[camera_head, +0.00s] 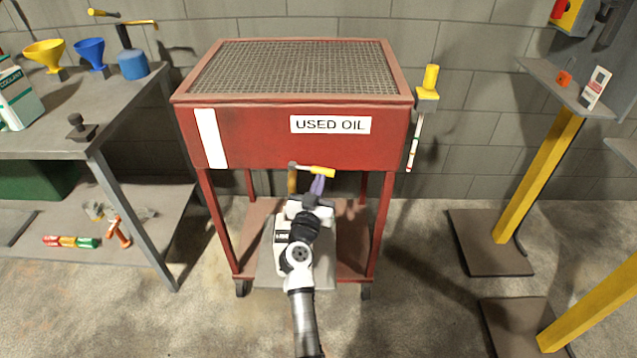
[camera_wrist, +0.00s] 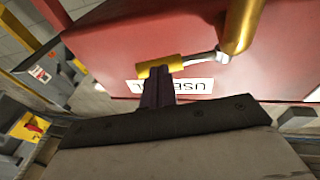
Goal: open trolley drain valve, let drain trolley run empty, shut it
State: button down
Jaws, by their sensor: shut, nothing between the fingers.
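The drain trolley (camera_head: 250,137) is a red tank labelled USED OIL, with a mesh top. A plain white strip (camera_head: 211,138) is on its front left; I cannot read a level there. Under the tank's front is the drain valve: a brass pipe (camera_head: 292,182) pointing down and a lever with a yellow grip (camera_head: 322,171), lying roughly level to the right, crosswise to the pipe. My gripper (camera_head: 317,186) is shut and empty, its purple fingers just below the grip. In the wrist view the fingertips (camera_wrist: 158,76) overlap the yellow grip (camera_wrist: 172,63); contact is unclear. No flowing oil shows.
A grey bench (camera_head: 95,143) with funnels and a coolant can stands left. A yellow-topped dipstick (camera_head: 428,80) hangs beside the trolley's right side. Yellow posts (camera_head: 540,175) on dark bases stand right. Floor between trolley and posts is clear.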

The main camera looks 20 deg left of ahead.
jog(key=w+p, duration=0.1)
jog(key=p, duration=0.1)
jog(key=w+y+p, duration=0.1)
jog(key=p, duration=0.2)
jog(key=shift+w+d+r+n, duration=0.1)
jog(key=shift+d+r+n, duration=0.05)
jog(key=shift+d+n, duration=0.25)
jog(key=shift+d, duration=0.1)
